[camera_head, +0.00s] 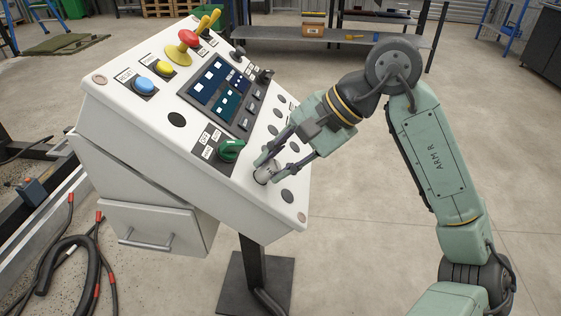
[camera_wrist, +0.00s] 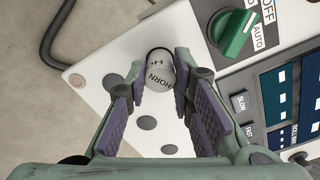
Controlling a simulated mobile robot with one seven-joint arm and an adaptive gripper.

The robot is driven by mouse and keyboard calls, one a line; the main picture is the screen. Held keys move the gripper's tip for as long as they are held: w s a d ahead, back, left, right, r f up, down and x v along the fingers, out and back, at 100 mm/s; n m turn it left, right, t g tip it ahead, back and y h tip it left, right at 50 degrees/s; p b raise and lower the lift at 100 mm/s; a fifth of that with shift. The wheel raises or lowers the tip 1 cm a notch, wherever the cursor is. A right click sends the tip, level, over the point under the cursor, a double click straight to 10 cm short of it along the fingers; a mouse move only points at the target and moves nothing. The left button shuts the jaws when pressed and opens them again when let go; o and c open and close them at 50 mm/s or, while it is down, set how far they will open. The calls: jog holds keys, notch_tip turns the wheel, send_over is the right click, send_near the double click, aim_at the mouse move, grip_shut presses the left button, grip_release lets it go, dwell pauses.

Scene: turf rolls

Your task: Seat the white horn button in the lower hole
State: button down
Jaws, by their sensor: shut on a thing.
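The white horn button (camera_wrist: 158,70) is a pale cylinder with HORN lettering in the wrist view. It sits between the padded fingertips of my gripper (camera_head: 267,163), which is shut on it. In the head view the button (camera_head: 263,174) is at the lower right part of the sloped white control panel (camera_head: 190,170). Its base is at or just above the panel face; I cannot tell whether it is in a hole. Dark round spots (camera_head: 288,196) show near it. Any hole directly under the button is hidden.
A green rotary switch (camera_head: 231,150) stands close to the left of my gripper. A screen (camera_head: 209,80), a blue button (camera_head: 144,85), a yellow button (camera_head: 164,68) and a red mushroom button (camera_head: 188,38) lie farther up. Open floor surrounds the console at right.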

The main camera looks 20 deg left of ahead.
jog(key=shift+s+a+f+b, duration=0.1)
jog(key=shift+a+f+b, duration=0.2)
jog(key=shift+f+b, duration=0.2)
jog(key=c, duration=1.3)
grip_release()
jog(key=v, duration=1.2)
jog(key=shift+s+f, duration=0.1)
